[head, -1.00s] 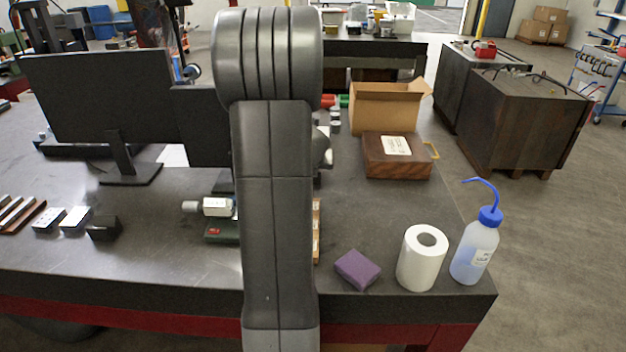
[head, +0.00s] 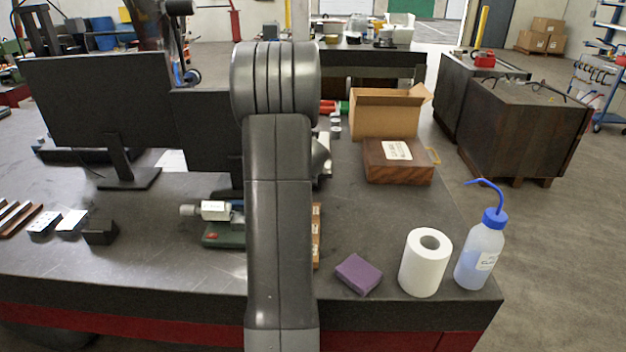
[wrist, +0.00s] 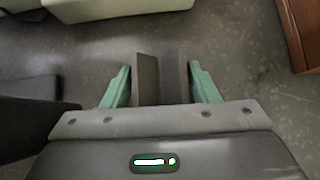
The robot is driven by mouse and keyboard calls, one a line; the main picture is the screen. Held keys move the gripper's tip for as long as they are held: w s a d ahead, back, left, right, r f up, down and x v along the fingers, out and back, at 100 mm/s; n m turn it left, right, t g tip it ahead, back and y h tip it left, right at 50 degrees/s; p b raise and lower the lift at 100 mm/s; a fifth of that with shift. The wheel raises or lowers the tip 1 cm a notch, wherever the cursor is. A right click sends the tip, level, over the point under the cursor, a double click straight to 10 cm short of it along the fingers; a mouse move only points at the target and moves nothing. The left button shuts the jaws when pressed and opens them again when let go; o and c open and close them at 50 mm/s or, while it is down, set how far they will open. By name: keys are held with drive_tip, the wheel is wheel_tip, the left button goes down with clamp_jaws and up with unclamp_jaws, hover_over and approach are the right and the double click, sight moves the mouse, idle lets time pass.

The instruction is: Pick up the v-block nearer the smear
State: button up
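In the wrist view the two green fingers of my gripper (wrist: 160,85) stand apart. A dark grey block with two upright faces and a narrow line between them (wrist: 146,80), seemingly a v-block, lies between the fingers. It nearly fills the gap; I cannot tell whether the fingers press on it. Its lower end is hidden by the palm. In the head view a black block (head: 100,232), perhaps another v-block, sits on the bench at the left. My arm hides my gripper there. I cannot make out a clear smear.
The dark bench (head: 390,220) carries a purple sponge (head: 358,274), a paper roll (head: 426,263), a blue-capped bottle (head: 481,253), a wooden box (head: 398,165), an open carton (head: 385,115) and monitors (head: 100,100). A green-based device (head: 222,236) stands left of my arm.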

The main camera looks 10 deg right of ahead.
clamp_jaws()
drive_tip(key=shift+w+r, duration=0.1)
drive_tip(key=shift+r, duration=0.1)
